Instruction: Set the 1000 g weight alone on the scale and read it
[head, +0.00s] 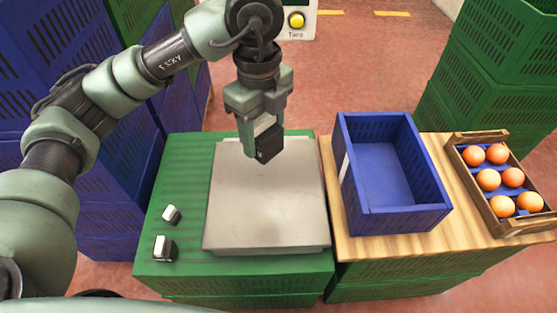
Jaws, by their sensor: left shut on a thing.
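My left gripper (258,130) points down over the back part of the scale's grey metal plate (262,210). It is shut on a dark block-shaped weight (267,143). The weight looks tilted, and I cannot tell whether it touches the plate. A small mark shows on it, too small to read. The rest of the plate is bare. Two smaller weights with pale tops, one (171,214) behind the other (164,248), stand on the green surface left of the scale. My right gripper is not in view.
A panel with a yellow button (297,20) is at the top; its display is cut off. An empty blue crate (400,216) stands right of the scale on a wooden top (385,244). A wooden crate (522,226) holds several oranges at far right. Stacked crates flank the scene.

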